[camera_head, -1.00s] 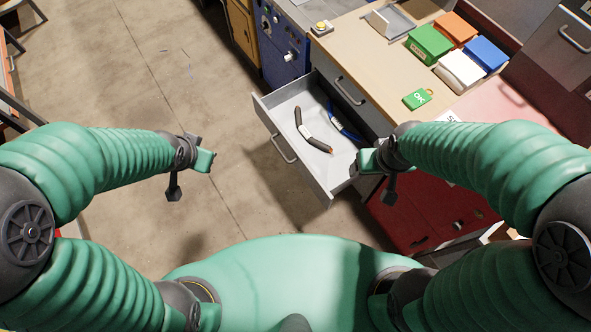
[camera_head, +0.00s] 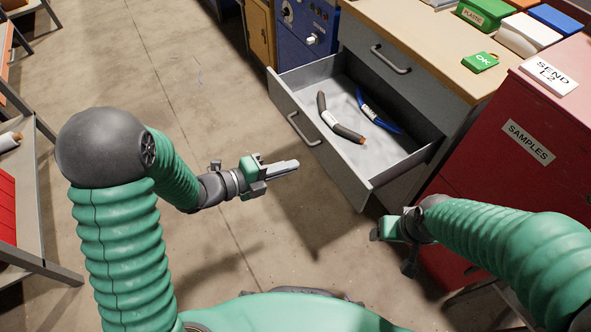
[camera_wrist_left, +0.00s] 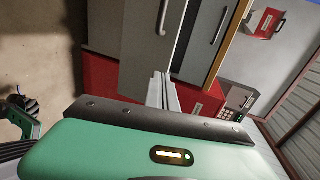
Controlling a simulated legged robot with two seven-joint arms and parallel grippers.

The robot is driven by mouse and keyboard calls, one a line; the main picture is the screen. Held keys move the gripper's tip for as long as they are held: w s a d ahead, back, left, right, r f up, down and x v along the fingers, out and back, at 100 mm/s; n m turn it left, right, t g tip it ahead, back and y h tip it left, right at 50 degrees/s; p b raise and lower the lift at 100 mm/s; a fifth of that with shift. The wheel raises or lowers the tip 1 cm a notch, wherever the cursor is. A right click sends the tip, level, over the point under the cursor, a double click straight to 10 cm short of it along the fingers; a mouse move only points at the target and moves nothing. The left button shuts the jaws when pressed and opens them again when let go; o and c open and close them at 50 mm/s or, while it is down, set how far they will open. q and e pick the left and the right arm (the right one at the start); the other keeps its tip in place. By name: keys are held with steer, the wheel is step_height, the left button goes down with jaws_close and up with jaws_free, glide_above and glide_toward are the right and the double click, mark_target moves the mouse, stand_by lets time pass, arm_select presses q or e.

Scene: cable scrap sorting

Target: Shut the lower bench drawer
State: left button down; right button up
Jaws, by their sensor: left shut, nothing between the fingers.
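The lower bench drawer (camera_head: 325,147) is pulled well out from the bench, with a grey bar handle (camera_head: 303,131) on its front. Inside it lie a dark cable piece (camera_head: 341,122) and a blue one (camera_head: 378,118). My left gripper (camera_head: 288,167) is shut and empty, in front of the drawer front, apart from it in the head view. In the left wrist view the shut fingers (camera_wrist_left: 161,90) point toward the drawer front, with its handle (camera_wrist_left: 163,18) beyond. My right gripper (camera_head: 382,231) hangs below the drawer's near right corner; its jaws are too unclear to judge.
The closed upper drawer (camera_head: 385,75) sits above the open one. A red cabinet (camera_head: 515,165) marked SAMPLES stands to the right. A blue machine (camera_head: 305,38) stands at the back. The bench top holds a green OK tag (camera_head: 480,62) and colored bins.

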mark_target(333, 152)
arm_select(q)
steer(key=b+x, duration=0.1)
steer(key=x, duration=0.4)
steer(key=b+x, duration=0.2)
steer(key=x, duration=0.3)
steer(key=shift+w+d+r+b, duration=0.15)
steer(key=shift+w+d+b, duration=0.05)
steer(key=shift+b, duration=0.1)
steer(key=shift+w+d+r, duration=0.15)
steer(key=shift+w+d, duration=0.1)
steer(key=shift+d, duration=0.1)
arm_select(e)
steer(key=shift+s+x, duration=0.25)
steer(key=shift+x, duration=0.75)
steer(key=shift+s+x, duration=0.2)
steer(key=shift+x, duration=0.85)
arm_select(q)
steer(key=shift+w+d, duration=0.1)
arm_select(e)
steer(key=shift+f, duration=0.15)
